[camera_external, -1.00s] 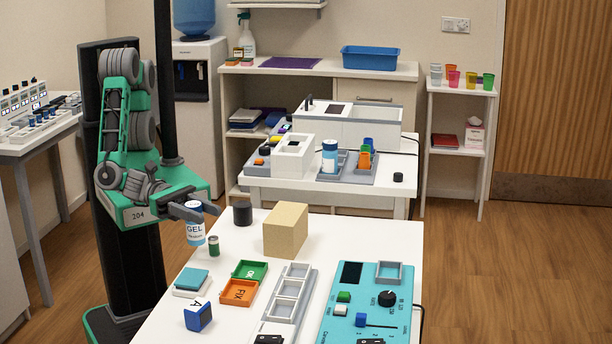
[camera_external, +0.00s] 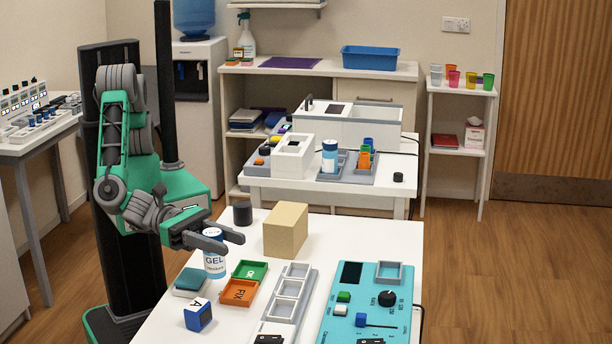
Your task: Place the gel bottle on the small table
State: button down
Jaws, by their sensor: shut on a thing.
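The gel bottle (camera_external: 214,264), white with a blue GEL label, is upright over the left part of the front white table (camera_external: 385,238). My gripper (camera_external: 224,238) is shut on the bottle near its top, with the dark fingers pointing right. I cannot tell whether the bottle's base touches the table top. A smaller white table (camera_external: 262,186) stands behind and carries a white device, a blue-and-white bottle (camera_external: 329,156) and a grey tray.
A tan block (camera_external: 286,230) and a black cylinder (camera_external: 242,213) stand behind the bottle. A teal block (camera_external: 190,280), green and orange trays (camera_external: 239,291), a lettered cube (camera_external: 198,315) and a teal panel (camera_external: 371,305) lie nearby. The table's back right is clear.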

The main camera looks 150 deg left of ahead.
jog(key=w+f, duration=0.1)
jog(key=f, duration=0.1)
jog(key=w+f, duration=0.1)
jog(key=f, duration=0.1)
jog(key=w+f, duration=0.1)
jog(key=f, duration=0.2)
jog(key=shift+w, duration=0.25)
jog(key=shift+d+f, duration=0.1)
jog(key=shift+f, duration=0.05)
jog(key=shift+f, duration=0.15)
jog(key=shift+f, duration=0.15)
jog(key=c, duration=0.9)
grip_release()
